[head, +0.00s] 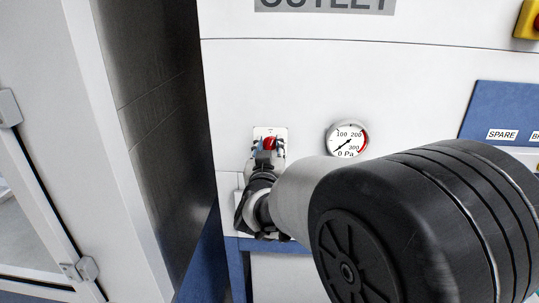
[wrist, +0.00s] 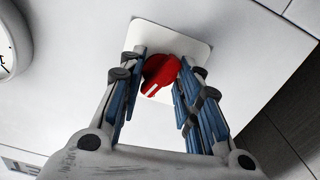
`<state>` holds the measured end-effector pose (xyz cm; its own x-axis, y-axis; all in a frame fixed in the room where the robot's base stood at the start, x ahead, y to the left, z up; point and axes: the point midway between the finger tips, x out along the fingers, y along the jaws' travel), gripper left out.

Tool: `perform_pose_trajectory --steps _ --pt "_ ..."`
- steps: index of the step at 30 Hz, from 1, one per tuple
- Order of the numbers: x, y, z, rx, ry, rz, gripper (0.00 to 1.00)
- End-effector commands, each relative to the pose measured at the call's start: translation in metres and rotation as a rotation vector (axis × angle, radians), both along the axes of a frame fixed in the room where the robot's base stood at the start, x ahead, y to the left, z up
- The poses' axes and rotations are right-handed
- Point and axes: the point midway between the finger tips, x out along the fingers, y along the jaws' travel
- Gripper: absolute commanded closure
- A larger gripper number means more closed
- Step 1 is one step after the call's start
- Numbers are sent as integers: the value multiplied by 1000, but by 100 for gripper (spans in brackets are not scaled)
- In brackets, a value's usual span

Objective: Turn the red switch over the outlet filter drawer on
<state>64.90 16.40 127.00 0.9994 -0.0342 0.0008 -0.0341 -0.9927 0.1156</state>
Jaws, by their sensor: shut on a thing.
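The red switch (wrist: 160,74) is a rotary knob with a white pointer mark, on a white plate (wrist: 197,50) on the cabinet front. In the wrist view its pointer mark slants toward the lower left. In the head view the red switch (head: 270,143) shows just beyond my gripper (head: 267,150), with its lower part hidden. My gripper (wrist: 160,82) has its blue-padded fingers on both sides of the knob and is shut on it. The on and off markings are too small or hidden to read.
A pressure gauge (head: 347,139) sits right of the switch, its needle near 0 Pa. A blue panel (head: 497,112) with labels and a yellow box (head: 529,20) are farther right. A dark gap (head: 165,110) and a framed glass door (head: 30,190) lie left.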

Motion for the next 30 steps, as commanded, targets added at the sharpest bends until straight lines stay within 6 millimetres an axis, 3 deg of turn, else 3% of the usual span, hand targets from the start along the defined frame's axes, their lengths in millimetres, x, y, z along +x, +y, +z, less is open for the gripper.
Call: perform_pose_trajectory --steps 15,30 --pt "0 0 -2 338 -12 0 99" --pt "0 0 -1 398 -13 0 99"
